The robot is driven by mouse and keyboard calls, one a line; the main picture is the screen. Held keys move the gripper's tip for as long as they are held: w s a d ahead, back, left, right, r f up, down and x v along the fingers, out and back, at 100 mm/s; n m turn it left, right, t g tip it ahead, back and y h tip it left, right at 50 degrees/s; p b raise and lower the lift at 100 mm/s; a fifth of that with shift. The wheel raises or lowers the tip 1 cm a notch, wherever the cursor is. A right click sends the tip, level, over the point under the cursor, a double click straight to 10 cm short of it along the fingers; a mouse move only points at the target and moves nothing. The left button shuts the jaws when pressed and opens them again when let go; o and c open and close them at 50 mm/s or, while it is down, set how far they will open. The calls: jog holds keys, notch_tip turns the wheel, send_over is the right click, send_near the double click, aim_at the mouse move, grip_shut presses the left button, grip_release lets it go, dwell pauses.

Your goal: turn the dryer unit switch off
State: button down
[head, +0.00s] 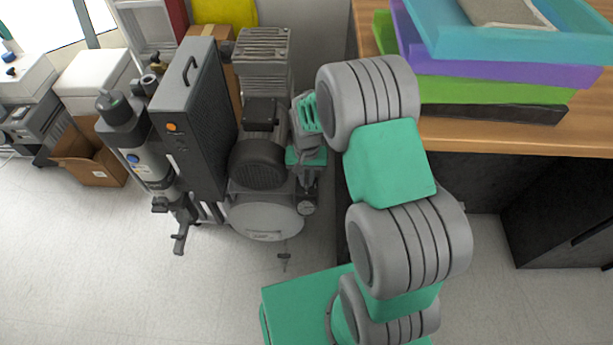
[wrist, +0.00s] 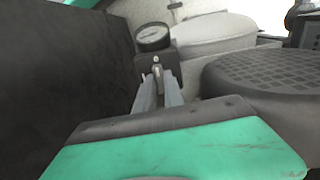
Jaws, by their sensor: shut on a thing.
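In the head view my gripper (head: 309,184) is just right of the compressor, above the gauge (head: 306,208). A tall dark grey unit (head: 188,120) with a top handle and an orange button (head: 172,127) stands left of the motor. No label shows which part is the dryer switch.
The black ribbed motor (wrist: 270,85) and pale tank (head: 266,221) are close beside my gripper. A dark cabinet side (wrist: 60,75) fills the wrist view's left. A wooden desk (head: 480,138) with stacked coloured trays stands right. The floor (head: 110,270) at front left is clear.

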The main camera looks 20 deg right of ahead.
dwell(0.5)
jog(key=c, duration=1.4)
grip_release()
jog(key=shift+c, duration=0.2)
notch_tip(320, 180, up, 8)
jog(key=shift+f+p, duration=0.1)
jog(key=shift+p, duration=0.95)
notch_tip(320, 180, up, 22)
jog(key=n+t+p, duration=0.1)
jog(key=p, duration=1)
send_over(306, 181)
jog(key=s, duration=0.4)
jog(key=s+r+n+t+p, duration=0.1)
jog(key=s+r+p, duration=0.4)
jog(key=r, duration=0.4)
jog(key=s+r+n+t+p, duration=0.1)
jog(key=s+r+p, duration=0.5)
jog(key=r, duration=0.4)
jog(key=shift+a+r+n, duration=0.15)
jog(key=shift+a+n, duration=0.1)
jog(key=shift+n, duration=0.15)
